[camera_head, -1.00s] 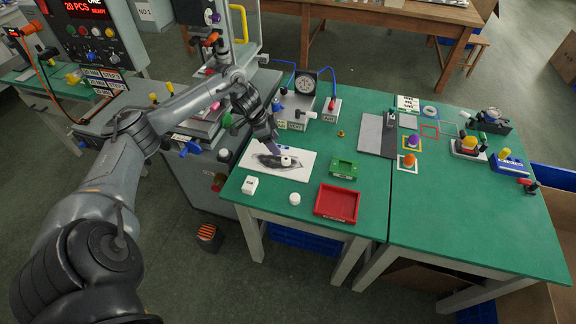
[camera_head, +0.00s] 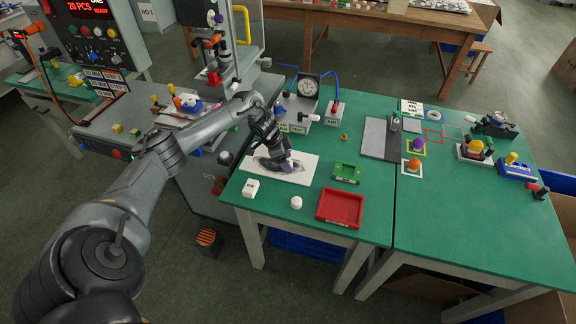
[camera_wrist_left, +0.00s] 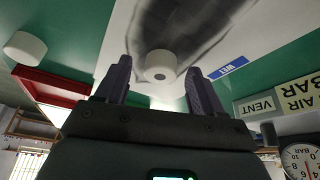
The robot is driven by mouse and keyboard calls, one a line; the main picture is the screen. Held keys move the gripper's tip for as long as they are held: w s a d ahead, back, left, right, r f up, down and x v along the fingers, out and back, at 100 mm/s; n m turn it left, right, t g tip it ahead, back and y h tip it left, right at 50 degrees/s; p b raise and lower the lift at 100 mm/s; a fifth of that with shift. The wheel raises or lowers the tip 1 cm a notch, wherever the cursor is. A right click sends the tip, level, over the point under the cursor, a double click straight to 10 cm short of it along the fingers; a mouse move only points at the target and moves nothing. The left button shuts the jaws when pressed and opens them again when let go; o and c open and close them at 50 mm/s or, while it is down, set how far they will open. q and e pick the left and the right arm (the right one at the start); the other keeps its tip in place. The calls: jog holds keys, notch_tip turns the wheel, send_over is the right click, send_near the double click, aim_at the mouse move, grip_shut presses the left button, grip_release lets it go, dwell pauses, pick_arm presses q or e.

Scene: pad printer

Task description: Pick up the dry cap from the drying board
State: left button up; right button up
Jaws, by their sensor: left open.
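A white round cap (camera_wrist_left: 160,65) on the board shows in the left wrist view, in line with the gap between my fingers. My right gripper is not in view.
Another white cap (camera_head: 296,202) stands on the table in front of the board, near a white block (camera_head: 250,188). A red tray (camera_head: 340,208) and a green tray (camera_head: 346,173) lie to the right. A gauge unit (camera_head: 306,88) stands behind. A blue WET label (camera_wrist_left: 227,68) is on the board.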

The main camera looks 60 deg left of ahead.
pick_arm(q)
jog(key=shift+c, duration=1)
jog(key=c, duration=0.9)
jog(key=shift+r, duration=0.1)
